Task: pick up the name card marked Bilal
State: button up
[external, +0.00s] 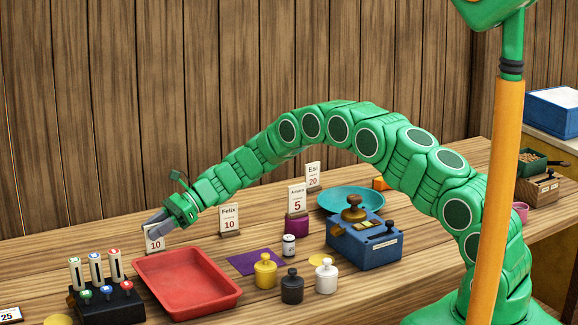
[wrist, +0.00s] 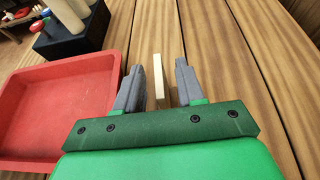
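A white name card (external: 155,241) stands on the table at the tip of my gripper (external: 160,220) in the external view. Its lower part reads 10; its name is hidden behind the fingers. In the wrist view, a card (wrist: 158,82) shows edge-on between the two grey fingers of my gripper (wrist: 159,66). The fingers are apart, with a gap on each side of the card. No name reading Bilal is legible in either view.
A red tray (external: 188,284) lies just in front of the card and shows at left in the wrist view (wrist: 62,105). A black block (external: 108,303) with several upright pieces stands left of it. The Felix card (external: 229,219) stands to the right, with other cards (external: 297,200) beyond.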

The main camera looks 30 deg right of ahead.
jog(key=shift+x, duration=1.15)
grip_shut()
jog(key=shift+r, duration=0.15)
